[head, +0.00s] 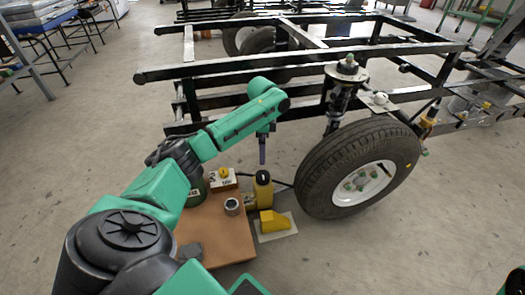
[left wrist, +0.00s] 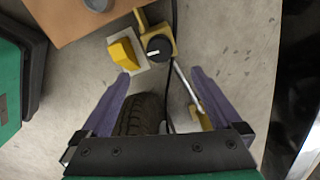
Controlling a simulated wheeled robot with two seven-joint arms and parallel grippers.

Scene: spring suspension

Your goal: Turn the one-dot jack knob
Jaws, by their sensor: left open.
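A yellow jack (head: 263,192) stands on the floor left of the tyre, with a black knob (head: 262,176) on top. In the left wrist view the black round knob (left wrist: 159,48) with a white mark sits on the yellow jack body (left wrist: 160,32). I cannot make out any dots on it. My left gripper (head: 262,150) points down above the jack in the head view. In the left wrist view my left gripper (left wrist: 161,73) is open and empty, its purple fingers apart, with the knob seen beyond the fingertips, apart from them. My right gripper is not in view.
A yellow wedge (head: 273,221) lies on a pale plate (head: 286,236) beside the jack. A brown board (head: 225,245) holds a metal ring (head: 232,206) and a labelled box (head: 222,180). The tyre (head: 322,180) and black frame (head: 230,68) stand close by; a cable passes the jack.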

